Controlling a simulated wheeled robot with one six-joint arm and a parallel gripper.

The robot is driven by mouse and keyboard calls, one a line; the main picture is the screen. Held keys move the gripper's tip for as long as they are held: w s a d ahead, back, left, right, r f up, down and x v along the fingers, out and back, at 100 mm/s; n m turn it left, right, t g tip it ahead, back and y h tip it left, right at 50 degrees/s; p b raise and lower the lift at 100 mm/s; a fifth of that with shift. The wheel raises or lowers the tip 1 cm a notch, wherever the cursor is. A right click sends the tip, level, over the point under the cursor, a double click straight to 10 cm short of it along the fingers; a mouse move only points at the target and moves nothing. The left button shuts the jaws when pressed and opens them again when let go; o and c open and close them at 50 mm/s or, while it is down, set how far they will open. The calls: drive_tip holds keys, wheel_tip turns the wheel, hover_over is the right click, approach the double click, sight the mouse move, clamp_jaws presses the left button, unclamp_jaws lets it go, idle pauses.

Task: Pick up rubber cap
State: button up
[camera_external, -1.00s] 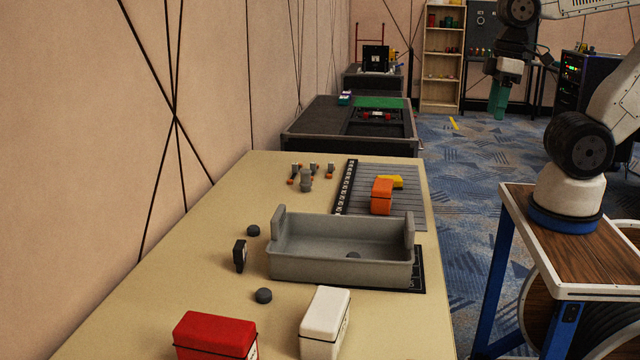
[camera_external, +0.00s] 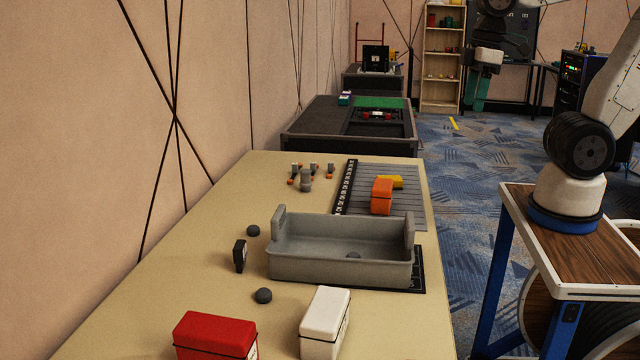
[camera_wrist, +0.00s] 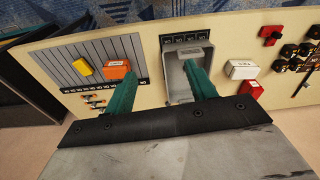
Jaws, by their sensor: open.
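Three small dark grey round pieces look like rubber caps. One cap (camera_external: 253,230) lies on the table left of the grey bin, another cap (camera_external: 263,295) lies in front of it, and a third cap (camera_external: 354,255) is inside the bin (camera_external: 340,267). I cannot pick out any cap in the wrist view. My gripper (camera_external: 476,100), with green fingers, hangs in the air beyond the table's right side, well away from the caps. In the wrist view my gripper (camera_wrist: 160,65) is open and empty, its fingers spread toward the distant table.
Red (camera_external: 216,336) and white (camera_external: 325,322) boxes stand near the front of the table. A dark upright piece (camera_external: 240,255) stands left of the bin. Orange (camera_external: 381,196) and yellow boxes sit on a slatted grey mat behind. Bare tabletop (camera_external: 180,270) lies along the left.

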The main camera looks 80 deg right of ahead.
drive_tip(key=w+a+f+n, duration=0.1)
drive_tip(key=w+a, duration=0.2)
drive_tip(key=w, duration=0.5)
drive_tip(key=w+a+f+n, duration=0.1)
drive_tip(key=w+a+n, duration=0.15)
drive_tip(key=w, duration=0.55)
drive_tip(key=n+y, duration=0.1)
drive_tip(key=n, duration=0.3)
hover_over(264, 290)
drive_tip(key=s, duration=0.1)
drive_tip(key=f, duration=2.6)
drive_tip(key=shift+d+f, duration=0.25)
drive_tip(key=shift+f, duration=0.15)
drive_tip(key=f, duration=0.3)
drive_tip(key=w+f, duration=0.1)
drive_tip(key=f, duration=0.1)
drive_tip(key=shift+a+f, duration=0.3)
drive_tip(key=shift+f, duration=0.05)
drive_tip(key=shift+s, duration=0.1)
drive_tip(key=c, duration=1.1)
